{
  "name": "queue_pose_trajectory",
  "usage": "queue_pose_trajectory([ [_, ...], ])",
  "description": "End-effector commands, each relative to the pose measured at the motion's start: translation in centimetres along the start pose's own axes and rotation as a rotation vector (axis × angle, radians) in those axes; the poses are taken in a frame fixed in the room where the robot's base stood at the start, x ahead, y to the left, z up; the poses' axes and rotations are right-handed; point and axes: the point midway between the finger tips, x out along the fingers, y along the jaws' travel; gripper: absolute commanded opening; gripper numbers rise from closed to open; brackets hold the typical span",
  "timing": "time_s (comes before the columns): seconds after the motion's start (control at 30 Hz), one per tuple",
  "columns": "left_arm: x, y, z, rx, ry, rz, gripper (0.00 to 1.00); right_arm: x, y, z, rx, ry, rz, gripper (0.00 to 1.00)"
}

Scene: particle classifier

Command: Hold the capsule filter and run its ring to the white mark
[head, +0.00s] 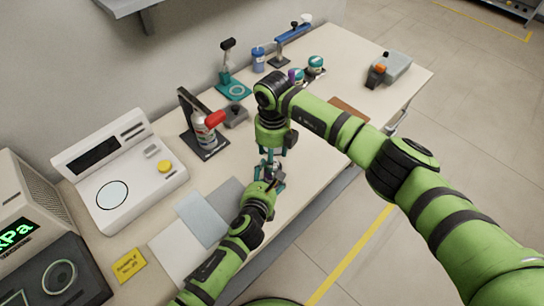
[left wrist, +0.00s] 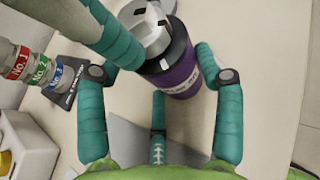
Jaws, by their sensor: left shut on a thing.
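The capsule filter is a purple cylinder (left wrist: 182,80) with pale lettering on its side and a dark collar and silver cap (left wrist: 150,25) on top. In the left wrist view it stands between the teal fingers of my left gripper (left wrist: 162,76), which is shut on it. In the head view my left gripper (head: 268,180) is low over the bench's front part, and the filter is mostly hidden. My right gripper (head: 270,158) comes down from above it; one teal finger shows beside the cap in the left wrist view. Its opening is unclear.
A white instrument (head: 115,180) with a yellow button is further left. Flat grey sheets (head: 203,219) lie near my left arm. Several small devices stand toward the far end.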

Motion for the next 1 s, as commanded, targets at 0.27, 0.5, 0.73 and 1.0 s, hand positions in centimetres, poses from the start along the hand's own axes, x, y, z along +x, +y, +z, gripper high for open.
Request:
queue_pose_trajectory([
  [0.27,-0.1,-0.1,-0.9,0.002,0.017,-0.001,0.09,1.9,0.0,0.0,-0.002,-0.001,0.0,0.57],
  [0.5,-0.1,-0.1,-0.9,0.002,0.017,-0.001,0.09,1.9,0.0,0.0,-0.002,-0.001,-0.001,0.53],
  [0.73,-0.1,-0.1,-0.9,0.003,0.016,0.0,0.09,2.0,-0.1,0.0,-0.001,-0.001,-0.002,0.04],
  [1.0,-0.1,-0.1,-0.9,0.006,0.016,0.0,0.09,2.0,-0.2,0.0,0.029,-0.001,-0.004,0.04],
])
